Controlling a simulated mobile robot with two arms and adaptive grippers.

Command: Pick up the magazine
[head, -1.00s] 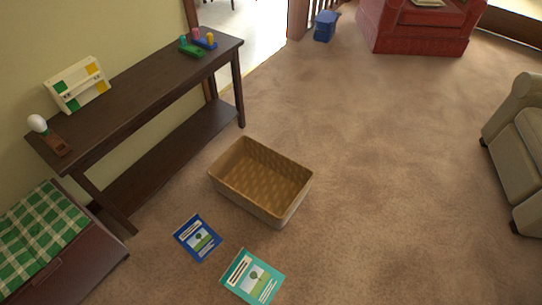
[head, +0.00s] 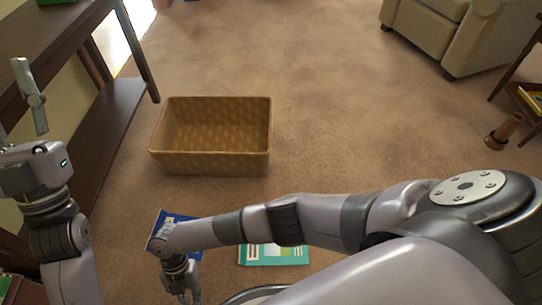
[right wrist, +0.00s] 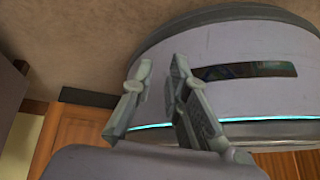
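Two magazines lie flat on the carpet in the head view: a blue one (head: 174,217) and a teal one (head: 290,256). My right arm crosses above both and hides parts of them.
A woven basket (head: 212,167) stands on the floor just beyond the magazines. A dark console table (head: 95,125) runs along the left. A beige armchair (head: 455,38) is at the back right, with a brown object (head: 504,132) on the floor nearer. Carpet between is clear.

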